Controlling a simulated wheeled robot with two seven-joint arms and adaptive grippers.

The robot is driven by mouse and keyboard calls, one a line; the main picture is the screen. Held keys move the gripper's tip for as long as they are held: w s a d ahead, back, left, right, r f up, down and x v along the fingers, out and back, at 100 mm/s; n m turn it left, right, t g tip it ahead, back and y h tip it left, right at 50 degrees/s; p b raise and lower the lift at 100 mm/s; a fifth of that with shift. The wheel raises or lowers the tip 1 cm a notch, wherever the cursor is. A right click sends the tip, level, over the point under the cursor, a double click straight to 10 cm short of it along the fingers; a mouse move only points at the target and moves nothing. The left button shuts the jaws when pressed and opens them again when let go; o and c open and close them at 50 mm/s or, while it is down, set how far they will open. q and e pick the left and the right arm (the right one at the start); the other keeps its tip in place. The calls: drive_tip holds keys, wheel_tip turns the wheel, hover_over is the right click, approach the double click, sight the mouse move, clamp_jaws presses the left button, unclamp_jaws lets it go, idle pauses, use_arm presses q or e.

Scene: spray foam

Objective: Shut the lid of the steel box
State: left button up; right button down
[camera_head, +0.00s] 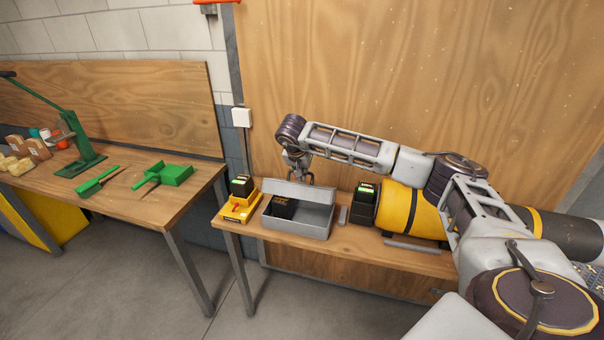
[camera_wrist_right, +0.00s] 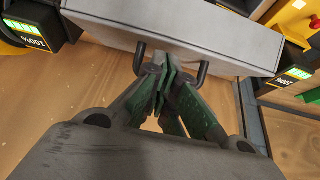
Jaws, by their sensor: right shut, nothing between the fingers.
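The grey steel box (camera_head: 300,226) stands on the wooden bench with its lid (camera_head: 298,191) raised at the back. A black block (camera_head: 285,206) lies inside at the left. My right gripper (camera_head: 299,174) is at the lid's back side, shut and empty. In the right wrist view its fingertips (camera_wrist_right: 163,66) meet close to the lid's outer face (camera_wrist_right: 190,30). Whether they touch it I cannot tell. Two dark hooked parts flank the fingers there; I cannot tell what they belong to. My left gripper is not in view.
A yellow charger (camera_head: 238,208) with a battery stands left of the box. Another battery (camera_head: 363,202) and a yellow-black cylinder (camera_head: 410,212) are at its right. A wooden panel (camera_head: 400,70) rises behind. A second table (camera_head: 120,205) with green tools stands left.

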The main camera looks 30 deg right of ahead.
drive_tip(key=shift+w+d+r, duration=0.1)
drive_tip(key=shift+w+r, duration=0.05)
drive_tip(key=shift+r, duration=0.4)
drive_tip(key=shift+s+a+r, duration=0.1)
drive_tip(key=shift+s+a, duration=0.25)
drive_tip(key=shift+a, duration=0.05)
use_arm(q)
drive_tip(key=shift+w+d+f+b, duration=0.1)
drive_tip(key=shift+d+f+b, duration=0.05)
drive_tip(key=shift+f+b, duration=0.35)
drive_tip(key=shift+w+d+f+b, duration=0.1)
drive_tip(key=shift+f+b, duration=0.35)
drive_tip(key=shift+b, duration=0.05)
use_arm(e)
drive_tip(key=s+a+r, duration=0.4)
drive_tip(key=s+a, duration=0.1)
drive_tip(key=a, duration=0.1)
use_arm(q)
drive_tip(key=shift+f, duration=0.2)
